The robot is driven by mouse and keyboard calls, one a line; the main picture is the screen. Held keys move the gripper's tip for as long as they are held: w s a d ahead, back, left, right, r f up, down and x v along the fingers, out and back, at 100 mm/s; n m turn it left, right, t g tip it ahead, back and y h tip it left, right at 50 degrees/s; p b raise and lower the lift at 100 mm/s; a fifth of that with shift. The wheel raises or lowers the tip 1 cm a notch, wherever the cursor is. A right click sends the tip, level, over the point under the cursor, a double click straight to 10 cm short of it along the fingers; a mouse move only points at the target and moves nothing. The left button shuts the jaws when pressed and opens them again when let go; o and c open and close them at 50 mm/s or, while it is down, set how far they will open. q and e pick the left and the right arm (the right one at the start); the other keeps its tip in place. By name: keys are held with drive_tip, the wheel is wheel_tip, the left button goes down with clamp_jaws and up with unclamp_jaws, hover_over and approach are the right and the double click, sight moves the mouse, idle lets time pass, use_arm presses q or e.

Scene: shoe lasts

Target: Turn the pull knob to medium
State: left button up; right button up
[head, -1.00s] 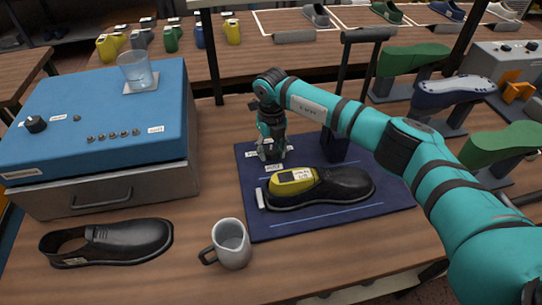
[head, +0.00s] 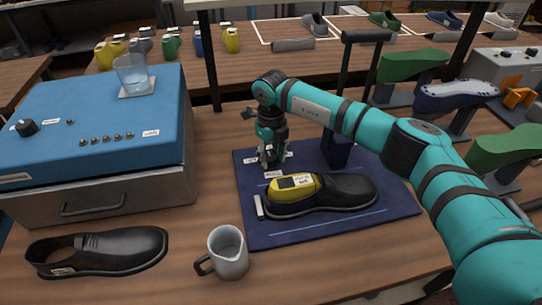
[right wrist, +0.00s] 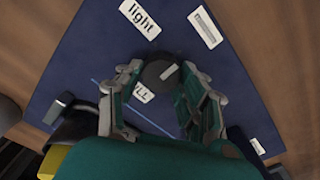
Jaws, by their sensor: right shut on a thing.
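The pull knob (right wrist: 157,75) is a dark round knob on a dark blue board (right wrist: 90,45), with a pale pointer mark toward the upper right in the right wrist view. My right gripper (right wrist: 160,73) is shut on the knob, one finger on each side; in the head view it (head: 271,156) points down at the board's back left. A "light" label (right wrist: 140,18) lies above the knob, and another label (right wrist: 206,27), unreadable, lies upper right. A "PULL" label (right wrist: 144,92) is partly hidden below the knob. My left gripper is not in view.
A black shoe (head: 345,192) with a yellow last (head: 291,186) lies on the board, in front of the gripper. A grey mug (head: 228,252) and a loose black shoe (head: 97,251) stand nearer. A blue box (head: 80,110) with a glass (head: 132,73) stands left.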

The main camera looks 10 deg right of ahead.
sight(271, 157)
drive_tip(key=o, duration=1.2)
drive_tip(key=shift+c, duration=0.2)
drive_tip(key=shift+r, duration=0.1)
wheel_tip(271, 157, up, 12)
